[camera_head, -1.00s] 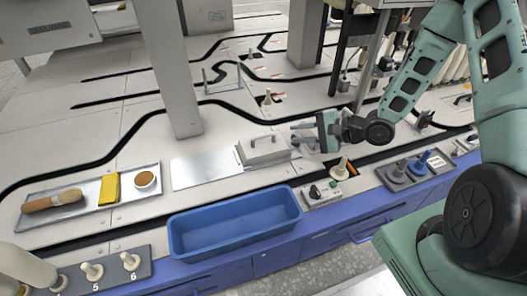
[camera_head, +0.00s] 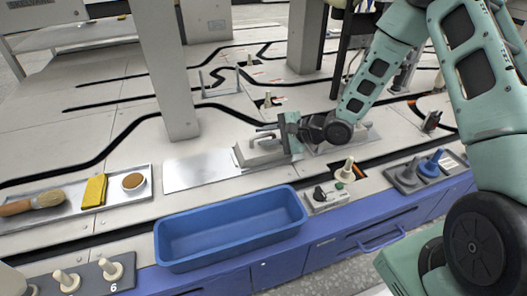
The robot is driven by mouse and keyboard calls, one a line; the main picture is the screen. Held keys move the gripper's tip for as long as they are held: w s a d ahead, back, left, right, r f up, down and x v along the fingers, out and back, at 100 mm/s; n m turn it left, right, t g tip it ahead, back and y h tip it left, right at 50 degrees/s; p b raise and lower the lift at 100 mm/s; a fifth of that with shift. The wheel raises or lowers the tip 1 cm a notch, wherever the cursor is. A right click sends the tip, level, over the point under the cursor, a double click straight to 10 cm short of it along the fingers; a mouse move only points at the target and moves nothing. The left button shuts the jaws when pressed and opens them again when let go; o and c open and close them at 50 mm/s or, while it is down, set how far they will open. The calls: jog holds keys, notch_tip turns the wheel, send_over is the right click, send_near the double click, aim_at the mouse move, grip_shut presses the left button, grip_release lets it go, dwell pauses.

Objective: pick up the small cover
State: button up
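The small cover (camera_head: 251,155) is a light grey block with a handle on top. It sits on the work surface at the right end of a flat metal plate (camera_head: 197,173). My gripper (camera_head: 268,134) points left and is at the cover's handle, over its right part. The fingers overlap the handle in this view, so I cannot tell whether they are around it, touching it or closed. The gripper body hides the right end of the cover.
A blue bin (camera_head: 230,228) stands in front of the cover. A small control box (camera_head: 327,196) and a cream peg (camera_head: 346,169) are to the right. A tray (camera_head: 76,200) with a brush, yellow block and round cup is at left. A grey pillar (camera_head: 172,75) rises behind.

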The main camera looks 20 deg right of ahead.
grip_shut()
jog(key=shift+r, duration=0.15)
